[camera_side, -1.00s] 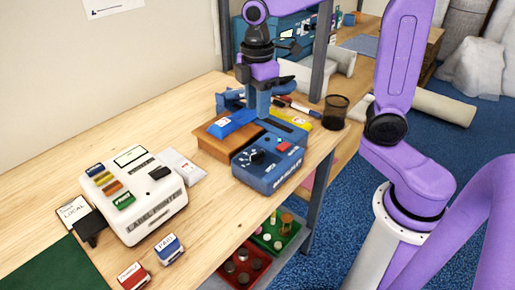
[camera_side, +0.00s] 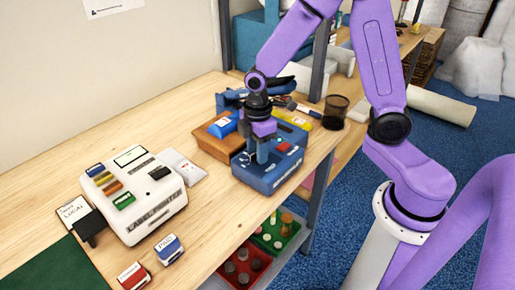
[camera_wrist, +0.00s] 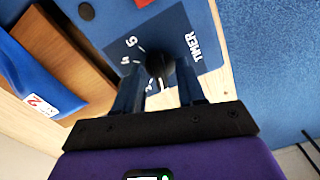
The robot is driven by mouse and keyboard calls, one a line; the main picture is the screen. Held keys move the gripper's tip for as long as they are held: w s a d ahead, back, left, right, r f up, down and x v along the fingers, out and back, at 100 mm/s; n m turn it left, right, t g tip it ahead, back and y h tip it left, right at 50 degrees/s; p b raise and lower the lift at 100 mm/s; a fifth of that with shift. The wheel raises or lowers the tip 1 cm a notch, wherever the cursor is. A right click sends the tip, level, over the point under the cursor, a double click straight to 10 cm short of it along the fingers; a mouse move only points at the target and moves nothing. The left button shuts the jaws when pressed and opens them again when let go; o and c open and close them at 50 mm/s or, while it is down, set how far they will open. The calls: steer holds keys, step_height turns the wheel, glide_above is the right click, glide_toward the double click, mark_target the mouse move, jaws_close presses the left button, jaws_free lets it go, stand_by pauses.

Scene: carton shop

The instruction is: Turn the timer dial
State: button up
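The timer dial (camera_wrist: 160,64) is a black knob on the blue machine's top panel, beside the printed word TIMER and scale numbers in the wrist view. My gripper (camera_wrist: 158,82) points down at it with its two fingers apart, one on each side of the dial. I cannot tell whether the fingers touch it. In the side view my gripper (camera_side: 258,160) is low over the left part of the blue machine (camera_side: 285,178) and mostly hides the dial.
A red button (camera_side: 284,147) is on the machine, right of my gripper. A wooden box (camera_side: 212,146) with a blue packet stands at its left. A black mesh cup (camera_side: 335,112) is behind right. A white label maker (camera_side: 150,210) is at left, with bare table (camera_side: 215,215) between.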

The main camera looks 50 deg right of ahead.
jaws_close()
steer(key=shift+m, duration=3.4)
jaws_free()
steer(key=shift+r, duration=0.1)
